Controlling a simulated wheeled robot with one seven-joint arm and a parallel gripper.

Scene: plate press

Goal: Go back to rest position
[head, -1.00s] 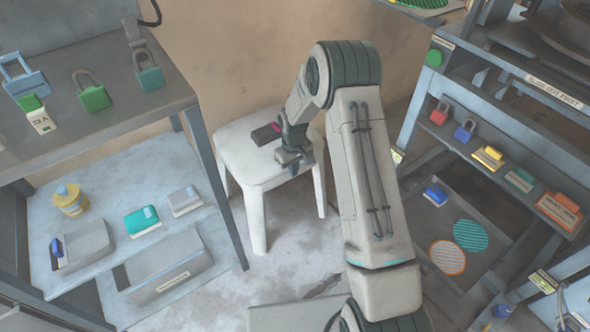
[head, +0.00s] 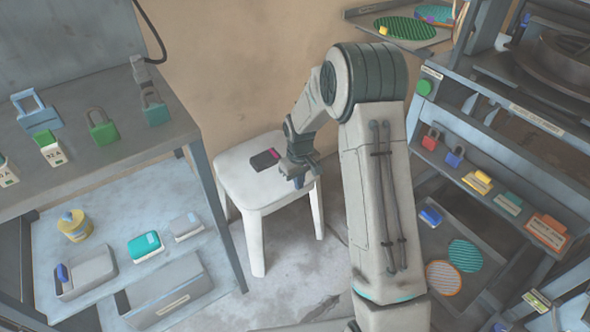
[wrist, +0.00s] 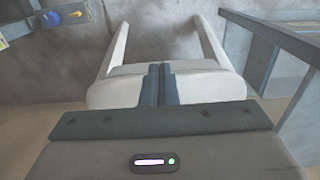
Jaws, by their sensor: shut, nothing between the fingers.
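My gripper (head: 297,176) is above the right edge of the white stool (head: 258,208) in the head view, with my arm bent down toward it. In the wrist view my gripper's two dark fingers (wrist: 158,84) are together with nothing between them, and the stool (wrist: 215,85) shows behind them with its legs. A small dark device with a pink patch (head: 265,159) lies on the stool seat, left of my gripper and apart from it.
A grey workbench (head: 110,150) with padlocks and a lower shelf (head: 110,255) of boxes stands at left. At right is a press frame with a shelf of padlocks and small boxes (head: 507,203). A tray with green discs (head: 405,28) is at the upper right. Open floor (head: 290,285) lies between.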

